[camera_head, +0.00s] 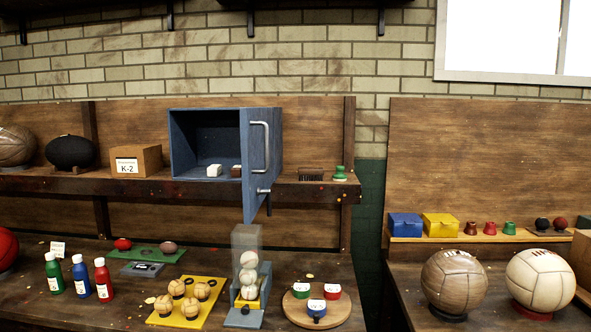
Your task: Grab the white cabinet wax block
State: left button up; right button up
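The blue cabinet (184,145) stands on the wooden shelf at the back with its door (262,180) swung open toward me. A small white wax block (214,170) sits on the cabinet floor, near the front. A dark brown block with a light part (236,171) sits just to its right, close to the door edge. Neither of my grippers shows in the head view.
The open door with its metal handle (267,145) juts out over the shelf front. A brush (311,175) and green stamp (339,173) stand right of it; a cardboard box (136,160) stands left. Below, the bench holds bottles, small balls and a clear dispenser (247,238).

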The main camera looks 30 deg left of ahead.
aim_at(213, 171)
jog(key=k+j+u, duration=0.15)
jog(key=j+u, duration=0.3)
jog(key=j, duration=0.35)
jog(key=j+u, duration=0.45)
jog(key=j, duration=0.35)
